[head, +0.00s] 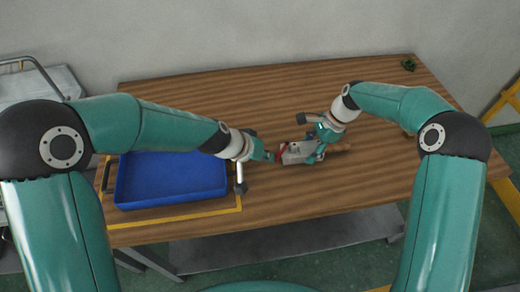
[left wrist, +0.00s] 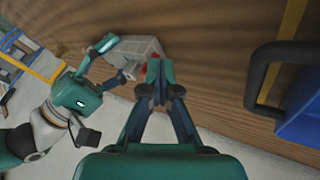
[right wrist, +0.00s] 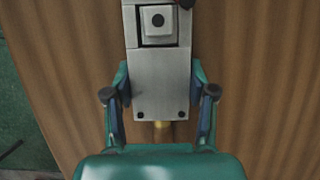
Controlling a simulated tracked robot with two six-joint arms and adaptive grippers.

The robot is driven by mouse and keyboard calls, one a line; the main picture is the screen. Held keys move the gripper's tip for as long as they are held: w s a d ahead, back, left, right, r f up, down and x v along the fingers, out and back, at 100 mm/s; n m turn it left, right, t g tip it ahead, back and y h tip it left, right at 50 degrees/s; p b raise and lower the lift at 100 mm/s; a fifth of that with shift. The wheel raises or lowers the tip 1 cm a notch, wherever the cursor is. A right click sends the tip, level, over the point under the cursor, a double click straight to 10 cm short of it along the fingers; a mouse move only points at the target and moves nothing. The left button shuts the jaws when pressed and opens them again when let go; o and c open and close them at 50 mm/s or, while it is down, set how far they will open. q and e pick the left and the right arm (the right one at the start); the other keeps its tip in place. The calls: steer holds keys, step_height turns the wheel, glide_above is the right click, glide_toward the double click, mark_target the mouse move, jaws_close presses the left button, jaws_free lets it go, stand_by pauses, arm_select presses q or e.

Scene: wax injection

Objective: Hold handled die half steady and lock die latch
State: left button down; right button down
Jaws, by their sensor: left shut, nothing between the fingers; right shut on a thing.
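The metal die (head: 297,153) lies on the wooden table, right of the blue tray. My right gripper (head: 318,152) is shut across the die's near end in the right wrist view (right wrist: 160,95), one finger on each side of the grey block (right wrist: 160,85). A brass-coloured piece and part of a brown handle (head: 340,149) show beyond that end. My left gripper (head: 274,156) is shut and empty at the die's left end, by a red part (head: 281,151). In the left wrist view its fingertips (left wrist: 160,68) are close to the die (left wrist: 132,60) and the red part, partly hiding it. Contact is unclear.
The blue tray (head: 120,190) sits at the table's left, inside a yellow-marked area. A small dark green object (head: 409,64) lies at the far right corner. The wooden table (head: 240,110) is clear behind the die.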

arm_select(q)
steer(key=d, duration=0.1)
steer(key=s+d, duration=0.1)
steer(key=shift+s+d, duration=0.3)
steer(key=shift+d, duration=0.1)
steer(key=shift+s+d, duration=0.15)
steer(key=shift+d, duration=0.45)
steer(key=shift+s+d, duration=0.15)
steer(key=shift+d, duration=0.45)
steer(key=shift+w, duration=0.1)
stand_by(0.4)
steer(key=shift+w, duration=0.75)
steer(key=shift+s+a, duration=0.1)
steer(key=shift+a, duration=0.05)
steer(key=shift+s+a, duration=0.25)
steer(key=shift+a, duration=0.35)
steer(key=shift+s+a, duration=0.25)
steer(key=shift+a, duration=0.35)
steer(key=shift+s+a, duration=0.25)
steer(key=shift+a, duration=0.35)
steer(key=s+a+r, duration=0.2)
steer(key=s+r, duration=0.3)
steer(key=r, duration=0.3)
steer(key=shift+s+a, duration=0.2)
steer(key=shift+w, duration=0.15)
